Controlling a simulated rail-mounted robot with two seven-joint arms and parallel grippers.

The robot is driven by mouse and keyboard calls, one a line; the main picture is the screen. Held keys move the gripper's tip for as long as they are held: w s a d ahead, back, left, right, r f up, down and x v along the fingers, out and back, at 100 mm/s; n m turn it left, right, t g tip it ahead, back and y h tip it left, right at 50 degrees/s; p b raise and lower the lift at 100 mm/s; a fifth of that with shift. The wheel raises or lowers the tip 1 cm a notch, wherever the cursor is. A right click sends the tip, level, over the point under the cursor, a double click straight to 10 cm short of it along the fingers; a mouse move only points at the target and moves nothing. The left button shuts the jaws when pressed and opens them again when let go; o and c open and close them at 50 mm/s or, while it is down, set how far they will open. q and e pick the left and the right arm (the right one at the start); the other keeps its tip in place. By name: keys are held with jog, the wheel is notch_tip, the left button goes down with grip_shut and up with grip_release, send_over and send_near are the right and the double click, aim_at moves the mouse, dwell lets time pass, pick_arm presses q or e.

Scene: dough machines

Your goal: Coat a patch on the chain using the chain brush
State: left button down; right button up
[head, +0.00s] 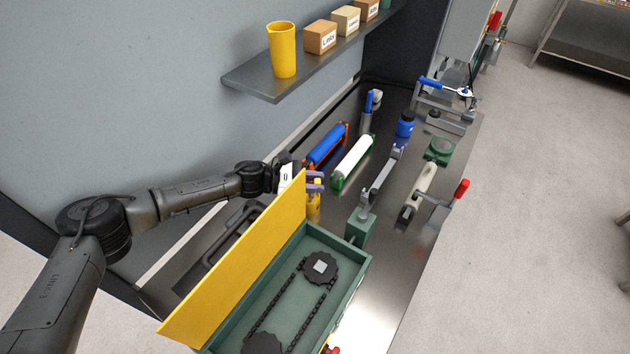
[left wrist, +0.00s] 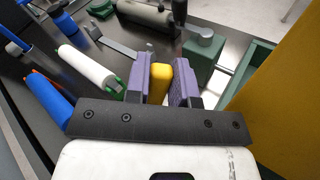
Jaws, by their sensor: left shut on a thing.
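The chain (head: 308,312) is dark and runs around two dark sprockets (head: 320,266) inside an open green box (head: 352,272) at the bottom of the head view. My left gripper (head: 314,184) has purple fingers and is over the bench behind the box's raised yellow lid. It is shut on a yellow-handled thing (head: 313,208), which looks like the chain brush. In the left wrist view, my left gripper (left wrist: 164,84) has the yellow handle (left wrist: 159,82) between its fingers. The bristles cannot be made out. My right gripper is not in view.
The yellow lid (head: 240,265) stands up between my left arm and the chain. A blue roller (head: 327,146), a white roller (head: 352,161), a blue bottle (head: 404,126) and a green clamp stand (head: 360,228) are on the bench. A shelf (head: 320,68) hangs above.

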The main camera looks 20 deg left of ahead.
pick_arm(q)
jog(key=shift+s+r+p, duration=0.1)
jog(key=shift+r+p, duration=1.25)
jog(key=shift+r, duration=0.95)
jog(key=shift+r+p, duration=0.55)
jog(key=shift+r, duration=0.55)
